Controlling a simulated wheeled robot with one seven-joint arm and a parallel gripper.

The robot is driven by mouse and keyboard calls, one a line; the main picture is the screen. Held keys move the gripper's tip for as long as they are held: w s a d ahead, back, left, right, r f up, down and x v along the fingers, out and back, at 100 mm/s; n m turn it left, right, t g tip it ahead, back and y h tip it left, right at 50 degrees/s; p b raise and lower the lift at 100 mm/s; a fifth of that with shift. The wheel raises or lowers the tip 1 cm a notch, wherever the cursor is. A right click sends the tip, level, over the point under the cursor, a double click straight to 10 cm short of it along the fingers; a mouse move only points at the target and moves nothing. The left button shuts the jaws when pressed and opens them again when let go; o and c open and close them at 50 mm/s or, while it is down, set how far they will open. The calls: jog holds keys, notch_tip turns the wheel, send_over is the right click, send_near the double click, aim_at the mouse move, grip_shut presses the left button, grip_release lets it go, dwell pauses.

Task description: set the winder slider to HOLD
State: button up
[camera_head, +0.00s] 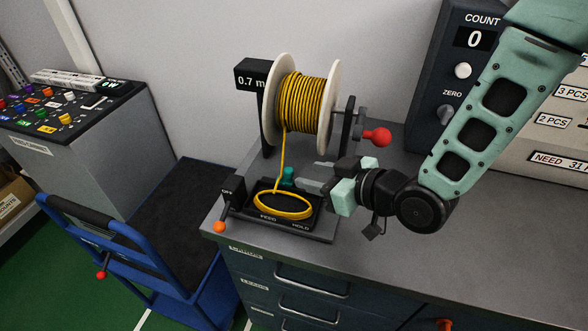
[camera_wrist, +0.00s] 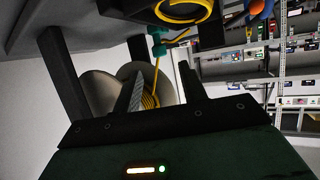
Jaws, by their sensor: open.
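The winder holds a spool of yellow wire (camera_head: 303,103) between white flanges. The wire runs down into a dark tray (camera_head: 318,213) and lies there in a loop (camera_head: 283,206). The winder slider's orange knob (camera_head: 219,227) is at the front left corner of the tray, near the OFF label (camera_head: 227,192). The FEED label (camera_head: 268,217) and HOLD label (camera_head: 301,226) are along the front edge, to its right. My gripper (camera_head: 311,177) is open and empty, at the right back of the tray, apart from the knob. The wrist view shows its fingers (camera_wrist: 160,90) with the spool behind.
A teal part (camera_head: 287,177) stands at the tray's back by the wire. A red ball handle (camera_head: 377,137) sticks out right of the spool. A counter box (camera_head: 462,70) reads 0. A blue cart (camera_head: 130,240) stands left of the bench. The bench front right is clear.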

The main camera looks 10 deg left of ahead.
aim_at(291, 171)
jog(key=p+x, duration=0.1)
jog(key=x, duration=0.5)
jog(key=shift+w+a+f, duration=0.1)
grip_shut()
